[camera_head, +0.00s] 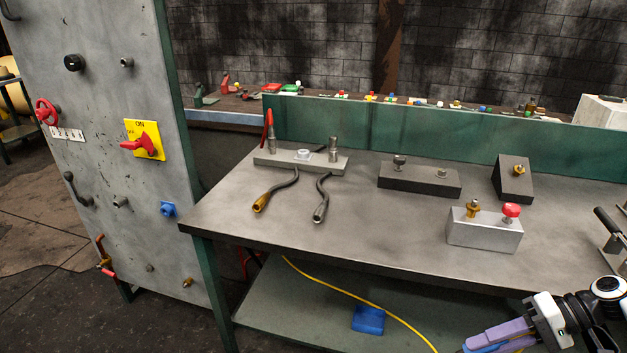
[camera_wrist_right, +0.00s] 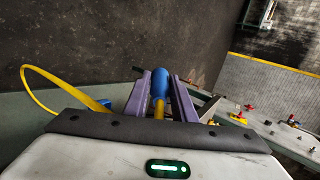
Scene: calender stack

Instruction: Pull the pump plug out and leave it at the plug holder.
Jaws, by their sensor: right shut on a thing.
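In the right wrist view, a blue plug (camera_wrist_right: 160,83) with a yellow cable at its near end sits between the purple fingers of my right gripper (camera_wrist_right: 159,92), which is shut on it. In the head view, my right gripper (camera_head: 490,340) is low at the bottom right, in front of the workbench, with its fingers partly cut by the frame edge. A blue socket-like fitting (camera_head: 168,209) is on the grey cabinet at left. A blue block (camera_head: 368,319) lies on the lower shelf; I cannot tell which part is the plug holder. My left gripper is out of view.
The yellow cable (camera_head: 345,292) runs across the lower shelf (camera_head: 290,310) and curves in the right wrist view (camera_wrist_right: 50,77). The workbench (camera_head: 300,232) carries several metal fixtures and two dark-handled tools. The grey cabinet (camera_head: 105,130) stands at left. The bench's front left is clear.

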